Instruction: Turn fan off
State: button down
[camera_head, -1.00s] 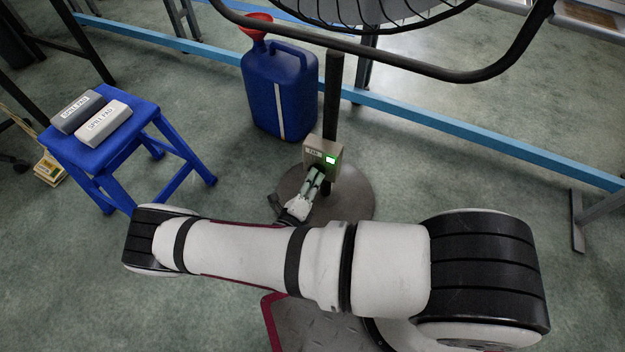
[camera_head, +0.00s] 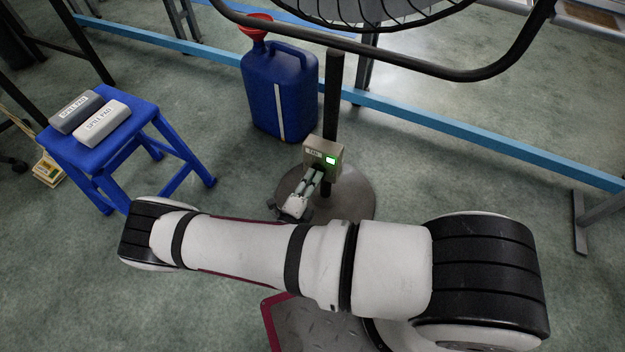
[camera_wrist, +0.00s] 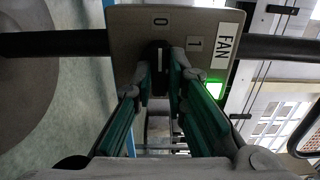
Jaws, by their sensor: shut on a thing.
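The fan's switch box (camera_head: 322,158) is a small beige box on the fan's dark post, and its green lamp (camera_head: 330,161) is lit. In the wrist view the box face (camera_wrist: 130,45) carries the labels "FAN", "0" and "1". My gripper (camera_wrist: 163,75) has its two green-padded fingers on either side of the black switch knob (camera_wrist: 155,58), shut on it. A pale line on the knob seems to point towards the "0". In the head view my gripper (camera_head: 312,180) reaches the lower front of the box and hides the knob.
The fan's cage and dark frame (camera_head: 400,70) hang above the box. A blue jerrycan (camera_head: 275,95) with a red funnel (camera_head: 255,22) stands behind. A blue stool (camera_head: 100,155) with two spill pads is at left. A light-blue rail (camera_head: 440,122) crosses behind.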

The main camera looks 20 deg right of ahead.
jog(key=shift+s+f, duration=0.1)
jog(key=c, duration=1.6)
grip_release()
jog(key=shift+a, duration=0.1)
jog(key=v, duration=1.2)
